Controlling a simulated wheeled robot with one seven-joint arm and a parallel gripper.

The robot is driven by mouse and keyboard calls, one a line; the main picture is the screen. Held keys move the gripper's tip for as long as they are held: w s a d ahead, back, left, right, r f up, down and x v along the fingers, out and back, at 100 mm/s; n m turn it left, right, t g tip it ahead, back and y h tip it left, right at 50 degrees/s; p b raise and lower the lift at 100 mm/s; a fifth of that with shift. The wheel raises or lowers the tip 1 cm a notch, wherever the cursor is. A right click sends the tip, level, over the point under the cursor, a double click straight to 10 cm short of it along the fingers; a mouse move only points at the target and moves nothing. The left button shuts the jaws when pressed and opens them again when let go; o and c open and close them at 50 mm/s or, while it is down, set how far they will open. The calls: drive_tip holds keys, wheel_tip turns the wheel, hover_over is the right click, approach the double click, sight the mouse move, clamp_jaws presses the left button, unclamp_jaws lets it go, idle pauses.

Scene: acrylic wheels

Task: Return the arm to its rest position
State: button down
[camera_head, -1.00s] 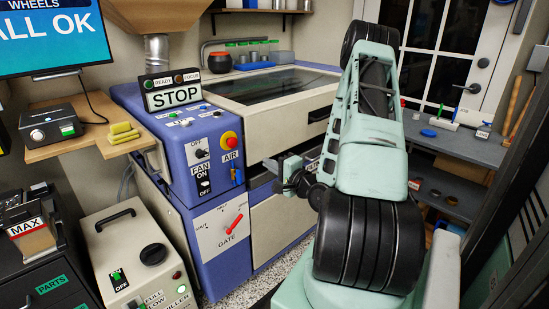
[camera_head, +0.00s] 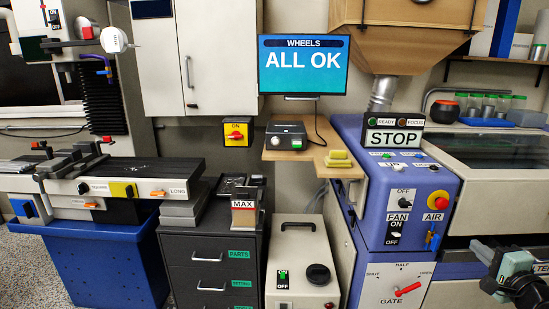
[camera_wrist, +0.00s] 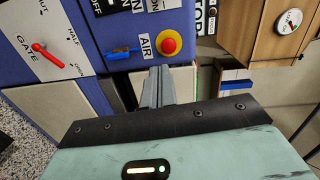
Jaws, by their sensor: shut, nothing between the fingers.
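My gripper (camera_head: 483,254) shows at the lower right edge of the head view, with most of my arm out of frame. It is in front of the blue and cream machine (camera_head: 448,225), to the right of the gate dial (camera_head: 407,290). In the wrist view its grey fingers (camera_wrist: 158,88) are together, with nothing between them. They point toward the blue panel, near the red emergency button (camera_wrist: 168,42) and the blue air valve (camera_wrist: 122,53). I cannot tell the exact gap to the panel.
A screen (camera_head: 303,66) reads "ALL OK". A STOP sign (camera_head: 393,138) stands on the blue machine. A cream filter box (camera_head: 303,262) and a dark drawer cabinet (camera_head: 212,265) stand left of it. A milling machine table (camera_head: 125,180) is at the far left.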

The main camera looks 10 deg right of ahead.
drive_tip(key=w+a+n+g+y, duration=0.5)
drive_tip(key=w+a+n, duration=0.4)
drive_tip(key=a, duration=0.5)
drive_tip(key=s+a+r+n+g, duration=0.15)
drive_tip(key=a+n+g, duration=0.25)
drive_tip(key=a+n, duration=0.5)
drive_tip(key=s+a+r+n+g, duration=0.4)
drive_tip(key=s+a, duration=0.6)
drive_tip(key=s, duration=0.1)
drive_tip(key=s+a+r+n+g+h+p, duration=0.1)
drive_tip(key=s+a+r+n+g, duration=0.2)
drive_tip(key=s+a, duration=0.7)
drive_tip(key=s+r+n, duration=0.1)
drive_tip(key=s+n, duration=0.1)
drive_tip(key=shift+s+a+r+g, duration=0.25)
drive_tip(key=shift+s+a+g, duration=0.05)
drive_tip(key=shift+g, duration=0.1)
